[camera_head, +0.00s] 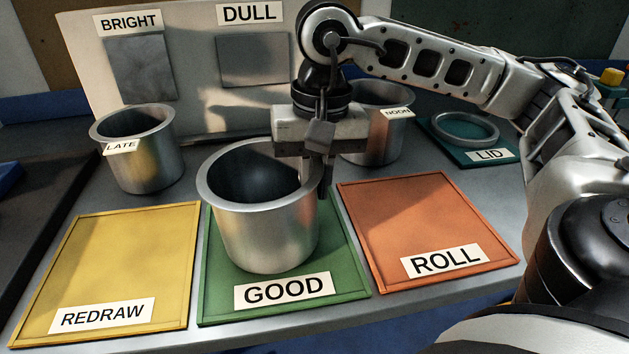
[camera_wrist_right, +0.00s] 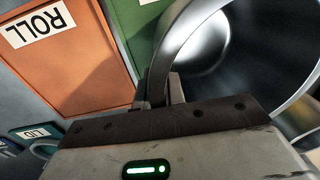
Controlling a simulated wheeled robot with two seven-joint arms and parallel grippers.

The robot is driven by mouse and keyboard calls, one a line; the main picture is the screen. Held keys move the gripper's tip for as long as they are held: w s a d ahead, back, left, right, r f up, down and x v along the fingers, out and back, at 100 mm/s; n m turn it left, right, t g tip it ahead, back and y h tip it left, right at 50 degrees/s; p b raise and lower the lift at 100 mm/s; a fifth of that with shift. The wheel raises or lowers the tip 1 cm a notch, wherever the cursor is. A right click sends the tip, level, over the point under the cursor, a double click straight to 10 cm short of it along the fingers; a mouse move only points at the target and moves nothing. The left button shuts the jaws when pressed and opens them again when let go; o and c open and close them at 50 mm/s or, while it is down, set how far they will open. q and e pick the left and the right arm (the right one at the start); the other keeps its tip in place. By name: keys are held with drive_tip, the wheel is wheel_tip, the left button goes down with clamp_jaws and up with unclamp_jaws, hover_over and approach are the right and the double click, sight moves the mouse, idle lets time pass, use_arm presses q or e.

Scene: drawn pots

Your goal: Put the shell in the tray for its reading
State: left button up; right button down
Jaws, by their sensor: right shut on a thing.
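A large open metal shell (camera_head: 265,232) stands upright over the green GOOD tray (camera_head: 350,287), and its base looks to be on or very close to the tray floor. My right gripper (camera_head: 319,172) is shut on the right side of its rim. The right wrist view shows the fingers (camera_wrist_right: 162,92) at the wall of the shell (camera_wrist_right: 272,62), with its dark inside open to view. The yellow REDRAW tray (camera_head: 130,250) on the left and the orange ROLL tray (camera_head: 415,215) on the right are empty. My left gripper is not in view.
A pot labelled LATE (camera_head: 150,165) stands at the back left. A pot labelled NOON (camera_head: 375,145) stands behind my right gripper, partly hidden. A ring lies on the teal LID tray (camera_head: 508,157). An upright board carries BRIGHT (camera_head: 140,70) and DULL (camera_head: 252,62) plates.

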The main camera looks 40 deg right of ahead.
drive_tip(key=shift+f, duration=0.25)
drive_tip(key=c, duration=1.5)
unclamp_jaws()
drive_tip(key=r, duration=0.4)
drive_tip(key=r+p, duration=0.1)
drive_tip(key=r, duration=0.3)
drive_tip(key=r+p, duration=0.1)
drive_tip(key=r, duration=0.3)
drive_tip(key=shift+s+d, duration=0.25)
drive_tip(key=shift+d, duration=0.05)
